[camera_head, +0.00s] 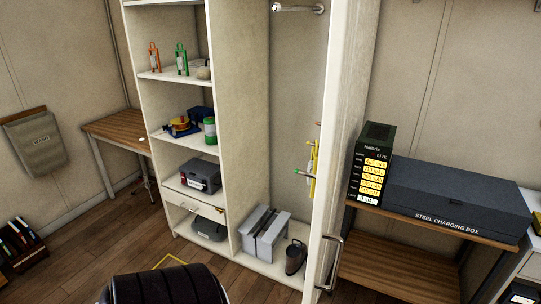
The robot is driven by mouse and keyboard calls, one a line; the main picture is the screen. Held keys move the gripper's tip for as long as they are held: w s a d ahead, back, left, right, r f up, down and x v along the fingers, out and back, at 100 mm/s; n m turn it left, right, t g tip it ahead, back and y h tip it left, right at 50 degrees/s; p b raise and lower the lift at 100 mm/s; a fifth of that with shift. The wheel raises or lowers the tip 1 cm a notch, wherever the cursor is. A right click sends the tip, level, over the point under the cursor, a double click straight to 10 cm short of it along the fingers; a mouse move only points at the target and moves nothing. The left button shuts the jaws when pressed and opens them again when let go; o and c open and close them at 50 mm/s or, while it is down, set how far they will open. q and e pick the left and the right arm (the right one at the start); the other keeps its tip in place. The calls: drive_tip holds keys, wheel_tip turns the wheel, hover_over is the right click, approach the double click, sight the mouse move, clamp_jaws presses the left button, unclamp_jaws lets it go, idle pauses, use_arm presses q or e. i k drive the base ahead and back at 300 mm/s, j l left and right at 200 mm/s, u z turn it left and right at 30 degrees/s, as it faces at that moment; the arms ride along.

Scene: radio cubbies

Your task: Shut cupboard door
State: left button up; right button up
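The tall cream cupboard (244,110) stands in the middle of the view. Its door (335,130) is open on the right side and juts toward me, seen nearly edge-on. A metal bar handle (337,262) is low on the door. The right compartment is exposed, with a rail at the top, a grey metal piece (262,235) and a dark shoe-like item (295,257) on its floor. Neither of my grippers shows in the head view.
Open shelves on the cupboard's left hold small tools and a grey case (200,176). Right of the door, a wooden bench holds a dark labelled box (372,160) and a steel charging box (455,198). A wooden table (116,131) stands left. Wooden floor shows in front.

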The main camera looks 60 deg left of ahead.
sight(343, 16)
drive_tip(key=i+u, duration=0.2)
drive_tip(key=u, duration=0.3)
drive_tip(key=i+l+u, duration=0.2)
drive_tip(key=u, duration=0.3)
drive_tip(key=i+l+u, duration=0.15)
drive_tip(key=u, duration=0.35)
drive_tip(key=i+l+u, duration=0.1)
drive_tip(key=l+u, duration=0.15)
drive_tip(key=u, duration=0.25)
